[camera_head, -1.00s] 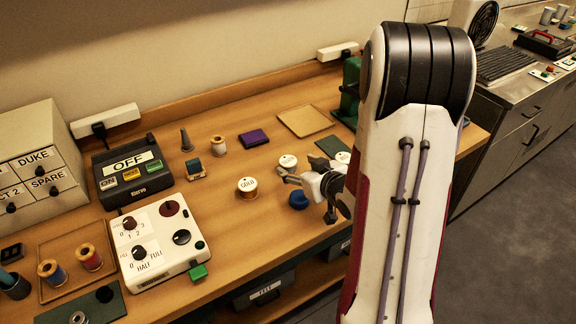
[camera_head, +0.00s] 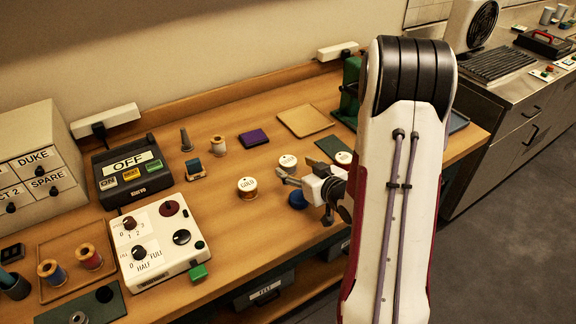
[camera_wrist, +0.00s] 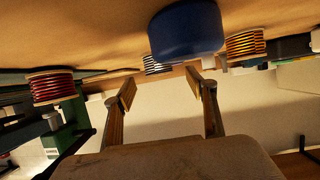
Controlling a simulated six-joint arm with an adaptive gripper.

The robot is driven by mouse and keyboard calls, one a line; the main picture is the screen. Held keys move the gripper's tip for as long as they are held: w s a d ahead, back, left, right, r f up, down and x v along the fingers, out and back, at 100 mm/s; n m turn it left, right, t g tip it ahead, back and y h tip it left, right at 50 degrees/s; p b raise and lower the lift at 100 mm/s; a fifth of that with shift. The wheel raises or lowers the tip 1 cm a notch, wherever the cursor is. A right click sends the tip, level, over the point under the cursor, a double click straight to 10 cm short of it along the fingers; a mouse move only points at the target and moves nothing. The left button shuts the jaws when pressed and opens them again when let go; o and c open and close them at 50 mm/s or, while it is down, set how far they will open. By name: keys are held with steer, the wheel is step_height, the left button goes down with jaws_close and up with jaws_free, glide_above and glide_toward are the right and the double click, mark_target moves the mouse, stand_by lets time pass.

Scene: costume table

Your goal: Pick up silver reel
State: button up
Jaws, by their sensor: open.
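The silver reel is most likely the white-topped reel (camera_head: 287,162) behind my gripper on the table; its label is too small to read. In the wrist view a pale, dark-striped reel (camera_wrist: 154,65) shows beyond my fingertips, partly hidden by a blue rounded object. My gripper (camera_head: 302,190) is open and empty, low over the table, short of that reel. In the wrist view its two fingers (camera_wrist: 162,84) stand apart with nothing between them.
The blue object (camera_head: 298,200) is close beside my fingers and looms large in the wrist view (camera_wrist: 186,30). The GOLD reel (camera_head: 247,188) stands to the left. A red-striped reel (camera_wrist: 52,88) is at the wrist view's left. A purple box (camera_head: 254,138) lies behind.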

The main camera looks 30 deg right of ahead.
mark_target(289, 162)
steer(key=shift+w+f, duration=0.1)
steer(key=shift+w, duration=0.25)
steer(key=shift+r+x, duration=0.2)
steer(key=shift+x, duration=2.4)
steer(key=shift+d, duration=0.1)
steer(key=c, duration=1.2)
